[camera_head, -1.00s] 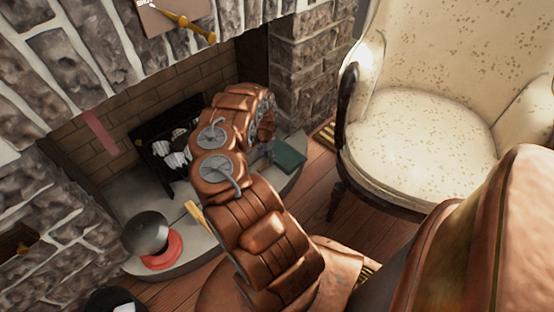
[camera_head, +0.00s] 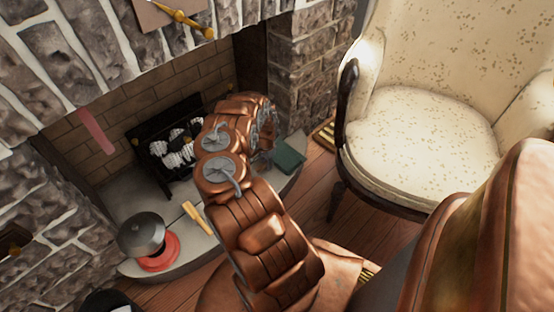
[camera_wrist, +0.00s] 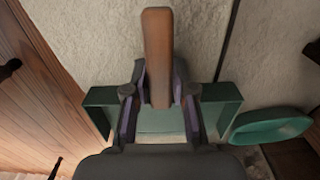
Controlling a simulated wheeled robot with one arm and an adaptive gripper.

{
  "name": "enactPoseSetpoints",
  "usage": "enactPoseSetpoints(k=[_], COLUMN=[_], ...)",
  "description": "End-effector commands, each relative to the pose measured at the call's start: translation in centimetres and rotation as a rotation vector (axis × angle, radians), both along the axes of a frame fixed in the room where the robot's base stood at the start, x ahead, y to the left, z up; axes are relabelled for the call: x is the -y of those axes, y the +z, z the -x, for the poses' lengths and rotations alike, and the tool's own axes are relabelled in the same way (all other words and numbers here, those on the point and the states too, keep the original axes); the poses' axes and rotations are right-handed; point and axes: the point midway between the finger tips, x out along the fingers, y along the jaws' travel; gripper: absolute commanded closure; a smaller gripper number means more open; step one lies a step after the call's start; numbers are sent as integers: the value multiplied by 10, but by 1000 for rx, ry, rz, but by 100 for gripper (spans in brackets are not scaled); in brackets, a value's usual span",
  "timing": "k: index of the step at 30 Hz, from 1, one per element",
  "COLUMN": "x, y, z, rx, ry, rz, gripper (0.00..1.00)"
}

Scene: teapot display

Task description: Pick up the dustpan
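The dustpan (camera_wrist: 220,95) is dark green with a brown wooden handle (camera_wrist: 158,50). In the head view part of the dustpan (camera_head: 289,156) shows on the pale hearth, right of my wrist, which hides the rest. In the wrist view my gripper (camera_wrist: 159,75) is over the dustpan, with one finger on each side of the handle. The purple inner pads show, and narrow gaps seem to lie between them and the handle. The gripper looks open; contact is hard to judge.
A teal rounded object (camera_wrist: 271,125) lies right of the dustpan. A grey pot (camera_head: 142,233) on a red base and a yellow wooden piece (camera_head: 197,218) are on the hearth (camera_head: 190,255). The fireplace grate (camera_head: 170,135) is behind; a cream armchair (camera_head: 425,130) stands right.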

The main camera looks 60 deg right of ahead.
Motion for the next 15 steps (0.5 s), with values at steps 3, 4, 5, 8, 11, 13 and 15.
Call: enactPoseSetpoints(k=[3, 4, 5, 8, 11, 13, 15], x=[0, 0, 0, 0, 0, 0, 0], y=[0, 0, 0, 0, 0, 0, 0], z=[0, 0, 0, 0, 0, 0, 0], rx=[0, 0, 0, 0, 0, 0, 0], ry=[0, 0, 0, 0, 0, 0, 0], rz=[0, 0, 0, 0, 0, 0, 0], gripper=[91, 94, 97, 100, 100, 100, 100])
